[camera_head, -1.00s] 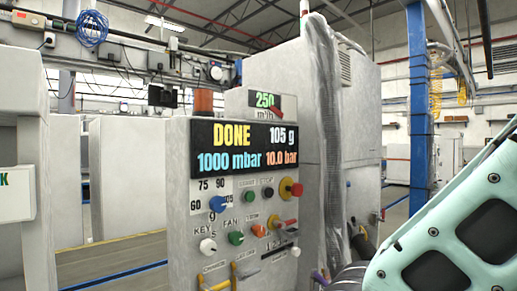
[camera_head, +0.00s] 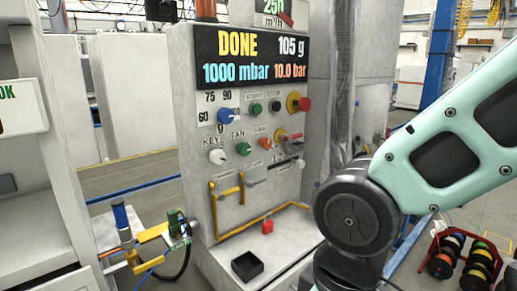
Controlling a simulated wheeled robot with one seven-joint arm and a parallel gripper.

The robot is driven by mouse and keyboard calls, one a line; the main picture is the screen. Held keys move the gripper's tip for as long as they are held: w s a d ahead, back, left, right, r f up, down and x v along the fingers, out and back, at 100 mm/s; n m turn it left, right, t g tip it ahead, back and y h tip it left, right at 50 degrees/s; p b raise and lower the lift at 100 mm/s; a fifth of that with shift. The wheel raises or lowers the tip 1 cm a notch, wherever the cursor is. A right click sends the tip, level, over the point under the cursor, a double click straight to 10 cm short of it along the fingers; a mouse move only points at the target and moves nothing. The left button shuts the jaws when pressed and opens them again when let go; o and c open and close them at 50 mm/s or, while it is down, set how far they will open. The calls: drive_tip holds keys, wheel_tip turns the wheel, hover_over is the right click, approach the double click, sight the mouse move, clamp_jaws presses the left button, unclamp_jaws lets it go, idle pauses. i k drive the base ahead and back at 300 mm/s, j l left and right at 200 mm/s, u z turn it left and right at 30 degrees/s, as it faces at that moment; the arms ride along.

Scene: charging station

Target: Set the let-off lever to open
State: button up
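The grey control panel (camera_head: 203,128) stands in the middle. Its display reads DONE, 105 g, 1000 mbar and 10.0 bar. On its lower front is a yellow lever-like handle (camera_head: 228,193) beside small labels too blurred to read. My gripper is out of view.
A black open tray (camera_head: 247,265) sits on the ledge under the panel. A fixture with a blue cylinder (camera_head: 122,216) and yellow arms stands at lower left. A red rack of coloured discs (camera_head: 467,258) is on the floor at lower right. Knobs and buttons cover the panel's middle.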

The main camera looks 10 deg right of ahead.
sight(248, 183)
drive_tip(key=i+l+u, duration=0.25)
drive_tip(key=u, duration=0.2)
drive_tip(key=i+l+u, duration=0.15)
drive_tip(key=l+u, duration=0.25)
